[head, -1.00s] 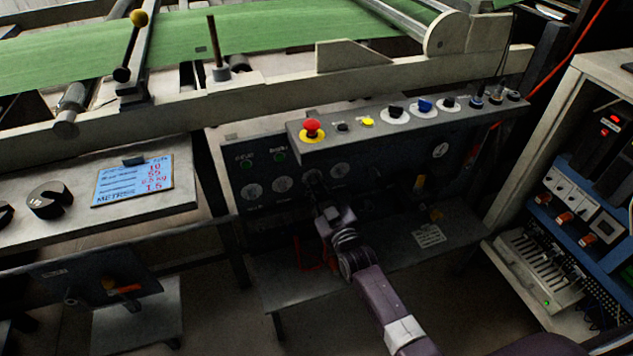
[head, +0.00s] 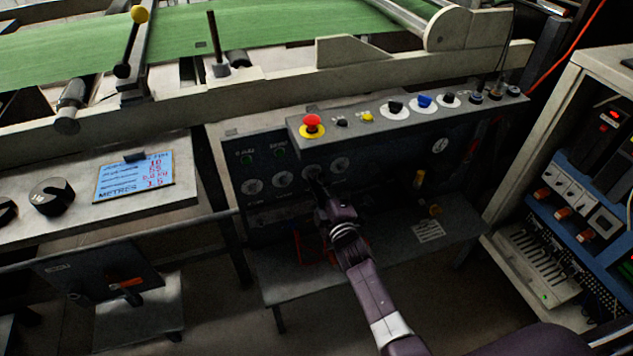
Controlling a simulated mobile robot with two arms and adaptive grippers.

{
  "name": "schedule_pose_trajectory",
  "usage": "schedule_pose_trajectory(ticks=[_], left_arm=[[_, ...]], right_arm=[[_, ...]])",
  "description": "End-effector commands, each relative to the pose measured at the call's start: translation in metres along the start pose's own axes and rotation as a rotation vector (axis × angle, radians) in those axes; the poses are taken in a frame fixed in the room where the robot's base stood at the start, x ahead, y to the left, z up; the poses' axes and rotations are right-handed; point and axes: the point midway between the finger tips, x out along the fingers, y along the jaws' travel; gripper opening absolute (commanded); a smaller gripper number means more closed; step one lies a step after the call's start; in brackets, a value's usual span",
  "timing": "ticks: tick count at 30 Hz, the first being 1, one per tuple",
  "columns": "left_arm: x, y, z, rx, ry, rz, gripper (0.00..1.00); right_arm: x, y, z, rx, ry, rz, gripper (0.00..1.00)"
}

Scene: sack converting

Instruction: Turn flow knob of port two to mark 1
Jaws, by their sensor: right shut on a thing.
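My right gripper (head: 318,184) reaches the panel from below, at the third dial (head: 311,172). It is shut on that dial's knob, which its fingers mostly hide. The port labels and marks are too small to read. My left gripper is not in view.
Above the panel a sloped ledge carries a red emergency button (head: 312,123), a yellow button (head: 367,117) and several selector knobs. A low shelf (head: 400,253) lies below my right arm. A blue rack (head: 590,195) stands at the right.

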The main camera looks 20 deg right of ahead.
Motion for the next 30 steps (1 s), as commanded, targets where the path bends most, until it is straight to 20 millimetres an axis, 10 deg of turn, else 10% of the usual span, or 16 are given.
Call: schedule_pose_trajectory(ticks=[26,27,30], left_arm=[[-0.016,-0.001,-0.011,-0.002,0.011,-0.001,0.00],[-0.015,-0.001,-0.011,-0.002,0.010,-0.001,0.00],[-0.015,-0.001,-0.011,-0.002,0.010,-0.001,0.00]], right_arm=[[0.000,-0.001,0.000,-0.152,-0.005,0.000,0.00],[0.000,-0.001,-0.001,-0.152,-0.005,0.000,0.18],[0.000,-0.001,0.000,-0.152,-0.005,0.000,0.29]])
